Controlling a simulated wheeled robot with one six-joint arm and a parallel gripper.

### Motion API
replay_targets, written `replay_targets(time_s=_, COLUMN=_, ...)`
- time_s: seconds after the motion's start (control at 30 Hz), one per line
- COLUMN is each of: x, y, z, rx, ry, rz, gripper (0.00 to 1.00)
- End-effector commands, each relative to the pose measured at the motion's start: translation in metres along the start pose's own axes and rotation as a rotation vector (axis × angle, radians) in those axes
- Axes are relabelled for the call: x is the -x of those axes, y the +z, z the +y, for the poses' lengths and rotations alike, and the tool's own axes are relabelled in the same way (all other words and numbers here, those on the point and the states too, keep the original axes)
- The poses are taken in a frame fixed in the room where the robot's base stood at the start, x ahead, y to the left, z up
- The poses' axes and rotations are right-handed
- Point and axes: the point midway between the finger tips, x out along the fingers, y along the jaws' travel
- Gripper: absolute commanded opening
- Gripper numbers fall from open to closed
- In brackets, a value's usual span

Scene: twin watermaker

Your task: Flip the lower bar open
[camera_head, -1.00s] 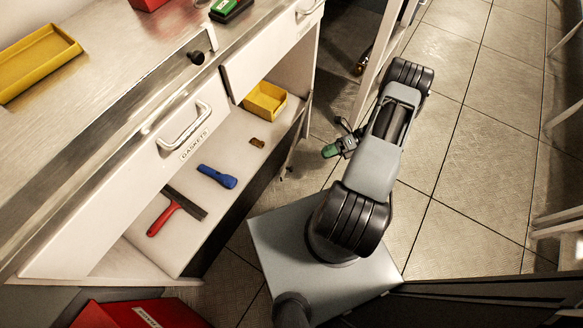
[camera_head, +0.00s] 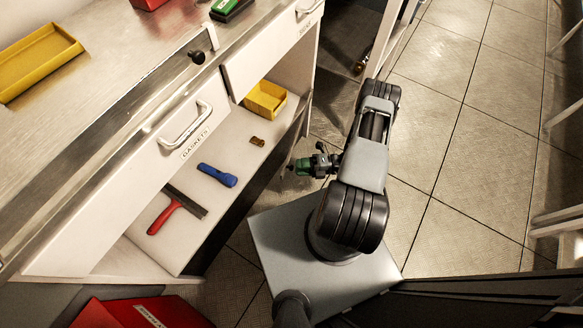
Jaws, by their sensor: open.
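My gripper (camera_head: 308,165), dark with a green part, is at the end of my folded arm, low beside the open right end of the white cabinet. Its jaws are open; they are small in this view and I see nothing held between them. A thin upright strip (camera_head: 291,150) stands at the cabinet's lower right edge, just left of my gripper. I cannot tell whether they touch, or whether this strip is the lower bar; no part is clearly recognisable as that bar.
The shelf holds a red-handled tool (camera_head: 166,216), a blue flashlight (camera_head: 217,175), a small brown piece (camera_head: 257,141) and a yellow bin (camera_head: 265,100). A drawer handle (camera_head: 186,124) juts out above. A red box (camera_head: 140,312) stands at lower left. Tiled floor (camera_head: 450,190) is open at right.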

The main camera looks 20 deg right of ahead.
Motion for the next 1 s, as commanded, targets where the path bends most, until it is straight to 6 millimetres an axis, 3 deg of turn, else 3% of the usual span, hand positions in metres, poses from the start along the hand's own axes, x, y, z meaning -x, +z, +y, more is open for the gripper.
replay_targets(time_s=0.1, x=-0.017, y=0.000, z=0.000, rx=-0.001, ry=-0.001, rz=0.003, gripper=0.50)
replay_targets(time_s=0.3, x=-0.032, y=0.000, z=0.000, rx=0.000, ry=-0.001, rz=0.002, gripper=0.50)
replay_targets(time_s=0.7, x=-0.037, y=0.000, z=0.000, rx=0.001, ry=-0.001, rz=0.001, gripper=0.50)
replay_targets(time_s=1.0, x=-0.036, y=0.000, z=0.000, rx=0.000, ry=-0.001, rz=0.000, gripper=0.21)
